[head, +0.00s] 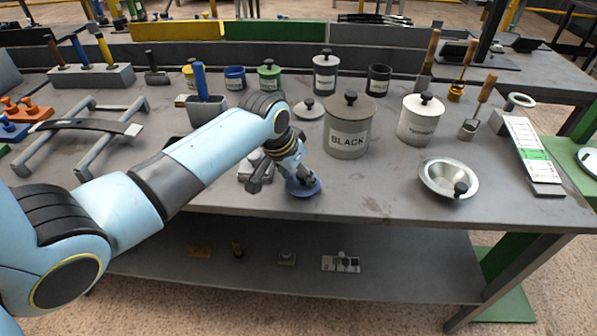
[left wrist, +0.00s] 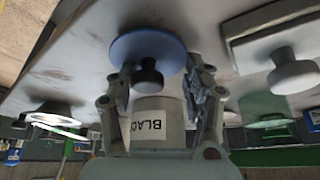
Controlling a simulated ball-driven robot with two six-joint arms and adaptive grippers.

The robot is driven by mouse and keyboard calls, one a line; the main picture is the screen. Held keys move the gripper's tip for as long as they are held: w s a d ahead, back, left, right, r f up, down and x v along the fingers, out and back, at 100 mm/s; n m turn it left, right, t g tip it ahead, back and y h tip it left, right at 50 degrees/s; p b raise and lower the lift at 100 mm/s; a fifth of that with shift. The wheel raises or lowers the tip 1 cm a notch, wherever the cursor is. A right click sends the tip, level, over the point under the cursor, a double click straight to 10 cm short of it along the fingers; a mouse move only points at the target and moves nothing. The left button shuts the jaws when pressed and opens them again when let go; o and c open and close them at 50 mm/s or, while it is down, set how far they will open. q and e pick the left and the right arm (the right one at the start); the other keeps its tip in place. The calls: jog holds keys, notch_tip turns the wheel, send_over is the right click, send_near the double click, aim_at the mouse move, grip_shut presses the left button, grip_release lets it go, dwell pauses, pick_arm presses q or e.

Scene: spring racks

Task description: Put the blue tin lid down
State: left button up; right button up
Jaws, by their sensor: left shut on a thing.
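The blue tin lid (head: 305,191) is at the front of the grey bench (head: 400,202), beneath my left gripper (head: 298,178). It lies low over the bench top near the front edge; I cannot tell whether it touches the surface. In the left wrist view the lid (left wrist: 140,46) shows as a blue disc with a black knob (left wrist: 148,78) between the fingers of my left gripper (left wrist: 160,82). That gripper is shut on the lid at its knob. My right gripper is in neither view.
The grey tin labelled BLACK (head: 348,143) stands just right of and behind the lid. A white tin (head: 421,122) and a metal bowl (head: 447,180) are farther right. A small grey lid (head: 308,110) lies behind. Bare bench lies between the blue lid and bowl.

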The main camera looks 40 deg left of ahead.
pick_arm(q)
jog(key=shift+f, duration=0.15)
jog(key=o, duration=1)
jog(key=shift+o, duration=0.8)
jog(key=v, duration=1.2)
jog(key=shift+p, duration=0.4)
